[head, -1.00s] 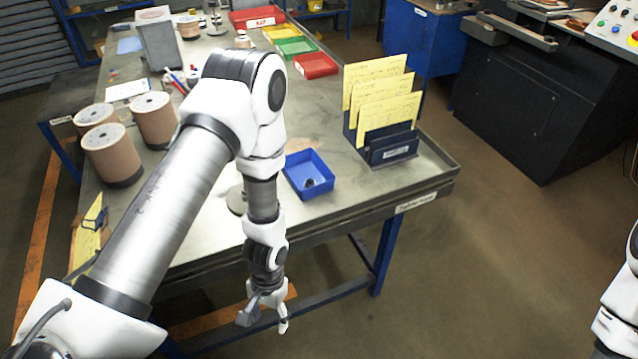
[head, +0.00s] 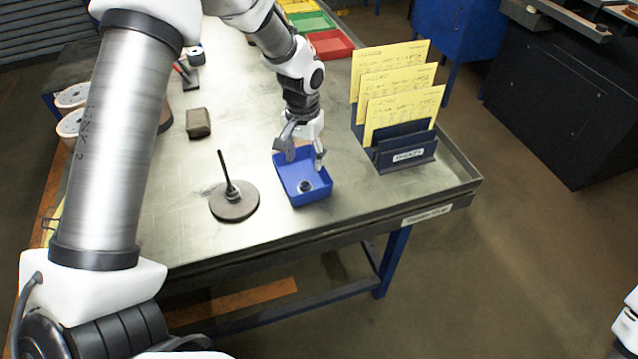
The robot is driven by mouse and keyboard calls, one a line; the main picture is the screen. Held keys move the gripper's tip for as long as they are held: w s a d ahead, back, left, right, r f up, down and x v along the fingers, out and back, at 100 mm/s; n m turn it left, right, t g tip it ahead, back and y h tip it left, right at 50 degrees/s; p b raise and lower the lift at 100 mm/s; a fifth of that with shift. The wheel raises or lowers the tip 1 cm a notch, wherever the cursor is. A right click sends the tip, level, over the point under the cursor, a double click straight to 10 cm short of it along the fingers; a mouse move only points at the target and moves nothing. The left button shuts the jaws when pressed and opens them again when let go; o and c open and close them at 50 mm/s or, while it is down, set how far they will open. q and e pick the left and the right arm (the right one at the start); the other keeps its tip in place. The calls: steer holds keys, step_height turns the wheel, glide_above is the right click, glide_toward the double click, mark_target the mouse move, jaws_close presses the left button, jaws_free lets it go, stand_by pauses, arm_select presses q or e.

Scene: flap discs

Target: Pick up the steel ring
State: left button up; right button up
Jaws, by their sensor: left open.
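The steel ring (head: 305,187) is small and dark and lies in the near part of the blue tray (head: 288,190) at the table's front. My left gripper (head: 306,162) points down over the far part of that tray. It is open, with one finger to the left and one to the right, and nothing shows between them. The ring is nearer the camera than the fingertips and apart from them. How high the fingertips are over the tray floor is hard to tell. My right gripper is not in view.
A flap disc (head: 233,201) with an upright spindle stands left of the tray. A card rack (head: 405,150) with yellow cards is to the right. The table's front edge is close to the blue tray.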

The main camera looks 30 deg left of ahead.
mark_target(304, 181)
arm_select(q)
steer(key=shift+f, duration=0.45)
steer(key=shift+s, duration=0.3)
step_height(304, 181, down, 6)
steer(key=shift+w+f+p, duration=0.1)
steer(key=shift+f+p, duration=0.15)
steer(key=shift+p, duration=0.85)
steer(key=shift+f, duration=0.3)
steer(key=c, duration=0.9)
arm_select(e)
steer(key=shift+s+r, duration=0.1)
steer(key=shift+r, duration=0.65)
